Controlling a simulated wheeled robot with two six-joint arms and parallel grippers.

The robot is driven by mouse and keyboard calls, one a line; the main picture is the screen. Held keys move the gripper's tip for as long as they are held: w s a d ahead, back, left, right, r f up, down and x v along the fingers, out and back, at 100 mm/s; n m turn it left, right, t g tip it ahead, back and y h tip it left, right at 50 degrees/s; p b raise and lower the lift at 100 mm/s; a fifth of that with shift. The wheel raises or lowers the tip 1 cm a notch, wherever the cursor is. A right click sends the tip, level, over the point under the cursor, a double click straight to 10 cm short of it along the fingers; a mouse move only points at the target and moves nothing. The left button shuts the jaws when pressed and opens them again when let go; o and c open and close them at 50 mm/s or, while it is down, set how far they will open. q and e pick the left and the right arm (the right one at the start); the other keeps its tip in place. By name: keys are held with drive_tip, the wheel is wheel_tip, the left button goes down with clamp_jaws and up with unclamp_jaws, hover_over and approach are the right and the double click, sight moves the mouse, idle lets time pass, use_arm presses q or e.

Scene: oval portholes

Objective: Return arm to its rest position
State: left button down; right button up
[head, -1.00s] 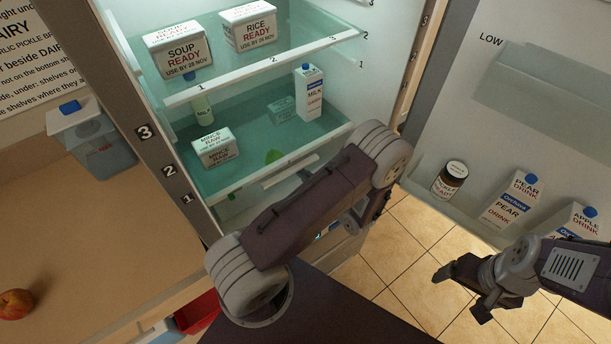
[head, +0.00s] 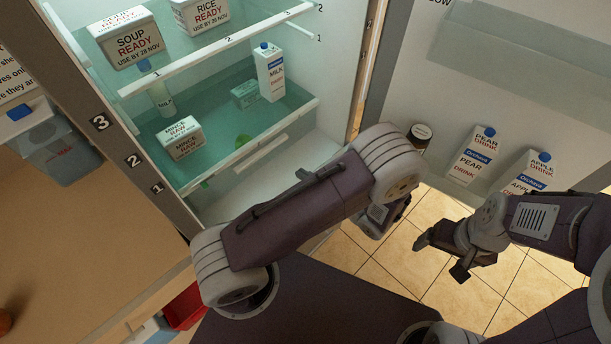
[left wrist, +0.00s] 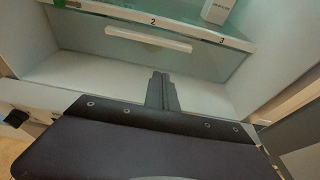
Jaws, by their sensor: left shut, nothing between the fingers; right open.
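My left arm crosses the middle of the head view. Its bulky links hide the left gripper there. In the left wrist view the left gripper (left wrist: 161,80) shows its two dark fingers together, shut and empty. They point toward the white fridge floor below a glass shelf and a clear drawer front (left wrist: 150,38). My right gripper (head: 440,259) is open and empty, over the tiled floor below the fridge door.
The open fridge (head: 225,100) holds a soup box (head: 130,40), mince boxes (head: 181,140) and milk (head: 269,72). Its door holds a dark-lidded jar (head: 420,134) and drink cartons (head: 471,158). A counter (head: 80,240) with a grey bin (head: 62,150) is left. Tiled floor (head: 350,255) is clear.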

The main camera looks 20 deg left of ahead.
use_arm(q)
drive_tip(key=shift+s+d+r, duration=0.1)
drive_tip(key=shift+s+d, duration=0.05)
drive_tip(key=shift+d, duration=0.15)
drive_tip(key=shift+a, duration=0.1)
